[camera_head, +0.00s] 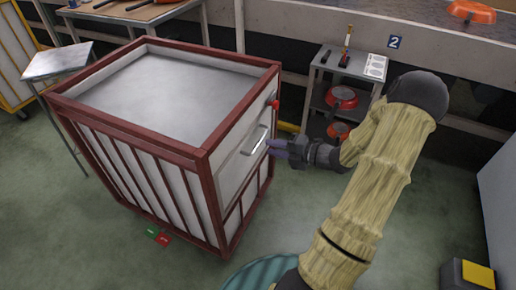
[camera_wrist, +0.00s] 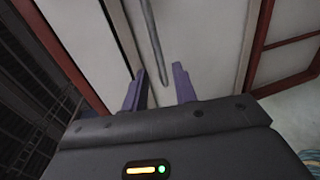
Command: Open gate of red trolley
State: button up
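A red knob (camera_head: 276,104) sits near the top right corner. My gripper (camera_head: 269,147) is just right of the handle. In the wrist view my gripper (camera_wrist: 159,75) is open, its two purple fingers apart. The handle's end (camera_wrist: 155,55) shows between the fingertips; contact cannot be told. The gate looks shut.
A grey side table (camera_head: 346,66) with red pans on its lower shelves stands behind my gripper. A small metal table (camera_head: 57,62) stands to the left. Green and red floor markers (camera_head: 158,236) lie before the trolley. Floor right of the trolley is partly clear.

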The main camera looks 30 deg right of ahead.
aim_at(257, 145)
jog(key=b+x, duration=0.1)
jog(key=x, duration=0.5)
jog(key=shift+w+a+b, duration=0.1)
jog(key=shift+b, duration=0.3)
grip_shut()
